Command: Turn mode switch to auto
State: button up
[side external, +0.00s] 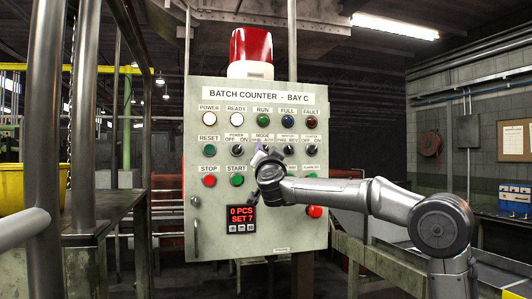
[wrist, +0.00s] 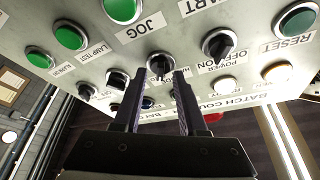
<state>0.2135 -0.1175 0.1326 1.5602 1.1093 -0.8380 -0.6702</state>
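The mode switch is a black rotary knob (wrist: 160,65) on the grey control panel (side external: 220,185). In the wrist view, which is upside down, it sits between the tips of my two fingers, with a small gap on each side. My gripper (wrist: 159,73) is open around the knob; whether a finger touches it I cannot tell. In the side view my gripper (side external: 262,150) is up against the panel just under the MODE label (side external: 263,135) and covers most of the knob. Which way the knob points is not clear.
The power switch (side external: 237,150) is left of the mode switch, and another black knob (side external: 287,150) is to its right. Below are a red stop button (side external: 209,181) and a green start button (side external: 237,180). A display (side external: 242,219) and a red button (side external: 314,212) are lower.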

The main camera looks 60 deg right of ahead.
jog(key=v, duration=1.4)
jog(key=shift+d+f, duration=0.1)
dwell(0.3)
